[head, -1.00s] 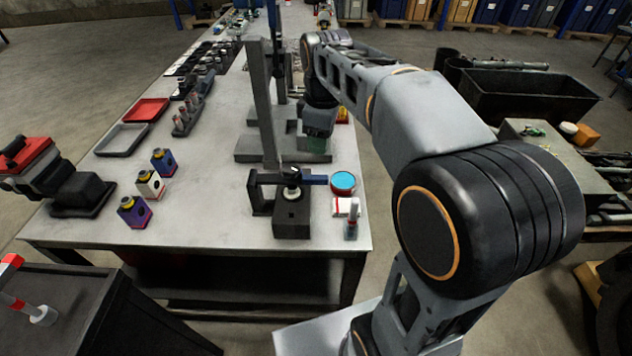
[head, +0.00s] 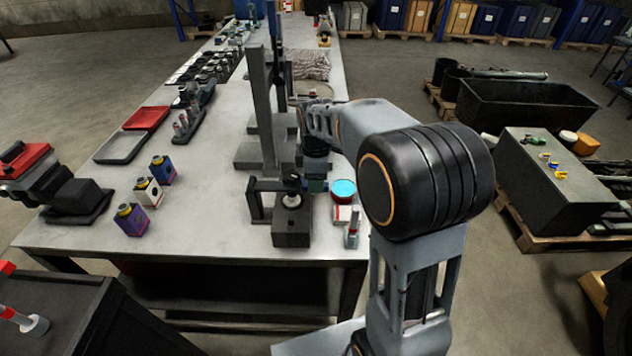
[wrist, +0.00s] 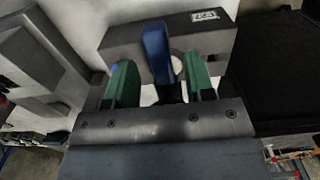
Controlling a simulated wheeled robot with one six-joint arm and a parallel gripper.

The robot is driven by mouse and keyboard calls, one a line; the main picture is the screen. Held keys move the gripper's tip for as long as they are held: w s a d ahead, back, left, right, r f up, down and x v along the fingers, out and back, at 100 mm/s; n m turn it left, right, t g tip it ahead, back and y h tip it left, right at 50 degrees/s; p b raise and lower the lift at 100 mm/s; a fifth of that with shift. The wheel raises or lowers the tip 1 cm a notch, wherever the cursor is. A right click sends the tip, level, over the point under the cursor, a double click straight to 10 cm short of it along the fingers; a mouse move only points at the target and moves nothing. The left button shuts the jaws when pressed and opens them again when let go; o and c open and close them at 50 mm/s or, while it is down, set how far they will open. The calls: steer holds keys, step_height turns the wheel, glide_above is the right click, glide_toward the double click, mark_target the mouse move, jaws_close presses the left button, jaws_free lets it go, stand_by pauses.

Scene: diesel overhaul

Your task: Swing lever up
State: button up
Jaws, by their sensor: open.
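The lever is a dark arm across the top of a small black fixture (head: 292,228) near the front right of the bench, seen in the head view. In the wrist view its blue handle (wrist: 155,48) lies between the two green fingers of my gripper (wrist: 160,82), with a gap on both sides. In the head view my gripper (head: 316,184) hangs over the handle end and hides most of it. My gripper is open. The fixture's grey block (wrist: 205,45) with a small label is just beyond the fingers.
A round tin with a cyan top (head: 343,189) stands close right of the gripper, with a small bottle (head: 353,225) in front. A tall grey post (head: 262,110) rises behind the fixture. Small boxes (head: 148,191) stand left. The bench between is clear.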

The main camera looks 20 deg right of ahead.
steer(key=shift+f, duration=0.8)
steer(key=shift+c, duration=0.4)
jaws_close()
